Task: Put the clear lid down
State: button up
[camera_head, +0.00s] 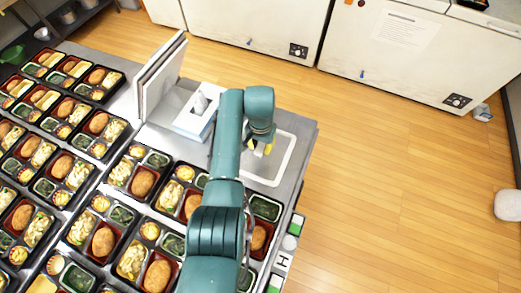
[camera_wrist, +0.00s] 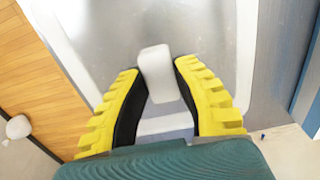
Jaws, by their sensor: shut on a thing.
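The clear lid (camera_head: 287,160) shows as a see-through sheet with a white rounded rim near the right end of the metal table. Its rim also shows in the wrist view (camera_wrist: 246,55). A white block-like handle (camera_wrist: 157,66) stands up between my fingers. My gripper (camera_head: 263,150) has yellow-ribbed fingers and points down over the lid. In the wrist view my gripper (camera_wrist: 158,75) is shut on the handle, with a finger on each side. I cannot tell whether the lid touches the table. My arm hides part of its left side.
A tissue box (camera_head: 194,122) and upright white panels (camera_head: 160,75) stand to the left of the lid. Several filled bento trays (camera_head: 128,172) cover the table at left and front. The table's right edge (camera_head: 308,150) is close to the lid. White freezers (camera_head: 400,50) stand beyond the wooden floor.

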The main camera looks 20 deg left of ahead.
aim_at(261, 147)
jog(key=shift+f+b, duration=0.35)
jog(key=shift+f, duration=1.05)
jog(key=shift+f, duration=0.1)
jog(key=o, duration=0.8)
jog(key=shift+o, duration=0.2)
